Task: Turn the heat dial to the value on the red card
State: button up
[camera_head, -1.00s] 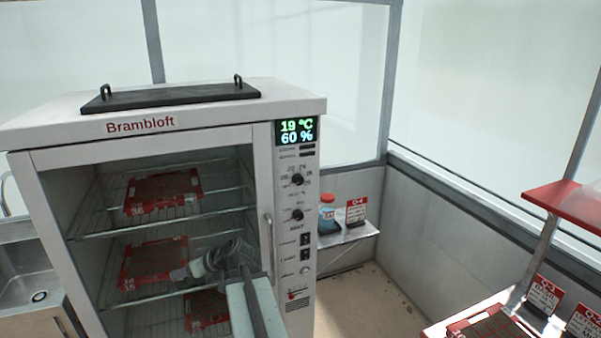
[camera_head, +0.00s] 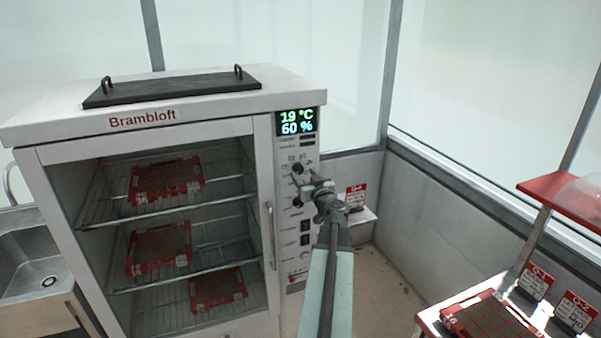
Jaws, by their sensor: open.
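The cabinet marked Brambloft (camera_head: 200,124) has a control strip on its right front. Two black round dials sit there: an upper dial (camera_head: 297,169) with numbers around it, and a lower dial (camera_head: 298,203). The numbers look like temperatures, but they are too small to read surely. The display (camera_head: 296,122) reads 19 °C and 60 %. My gripper (camera_head: 309,186) is open and empty, in front of the strip between the two dials; contact cannot be told. Red-and-white cards stand on the side shelf (camera_head: 355,196) and right bench (camera_head: 536,283); their small print is unreadable.
Red trays (camera_head: 165,186) lie on wire shelves behind the cabinet's door. A door handle (camera_head: 269,235) stands left of the controls. Switches (camera_head: 305,226) sit below the dials. A sink (camera_head: 35,260) is at left; floor shows at right.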

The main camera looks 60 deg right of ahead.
aim_at(301, 170)
jog(key=x, duration=0.3)
jog(key=shift+w+d, duration=0.25)
jog(key=shift+w, duration=0.05)
jog(key=shift+a, duration=0.1)
grip_shut()
jog(key=shift+m, duration=0.3)
jog(key=m, duration=0.4)
jog(key=shift+s+m, duration=0.1)
jog(key=shift+m, duration=0.2)
jog(key=m, duration=0.4)
jog(key=shift+m, duration=0.3)
jog(key=m, duration=0.5)
jog(key=shift+d+f, duration=0.1)
jog(key=shift+d, duration=0.1)
jog(key=m, duration=0.5)
jog(key=shift+f, duration=0.1)
